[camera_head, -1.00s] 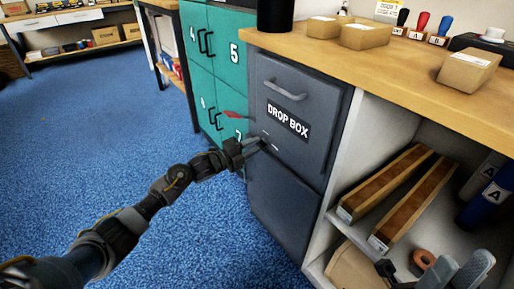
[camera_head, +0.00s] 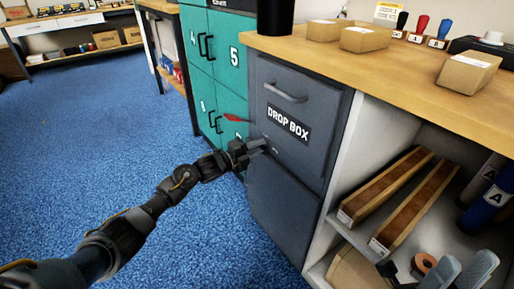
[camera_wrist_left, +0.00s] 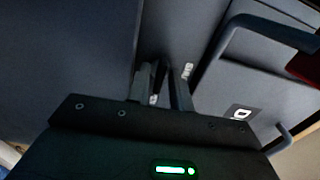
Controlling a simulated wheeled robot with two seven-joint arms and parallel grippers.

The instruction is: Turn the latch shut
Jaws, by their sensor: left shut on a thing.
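The grey drop box (camera_head: 300,85) stands under the counter in the head view, with a black label and a bar handle on its upper door. My left gripper (camera_head: 261,146) reaches its front near the seam between the upper and lower doors. In the left wrist view the two fingers (camera_wrist_left: 166,86) are close together, shut on the small dark latch (camera_wrist_left: 161,74). The fingers hide most of the latch, so its exact angle cannot be told. Small white marks (camera_wrist_left: 188,70) show beside the fingers. My right gripper is not in view.
Green lockers (camera_head: 228,60) stand left of the drop box, with a red piece (camera_head: 234,118) sticking out near it. An open shelf (camera_head: 345,215) with wooden bars is on the right. Cartons (camera_head: 365,39) sit on the counter (camera_head: 400,70). The blue floor on the left is clear.

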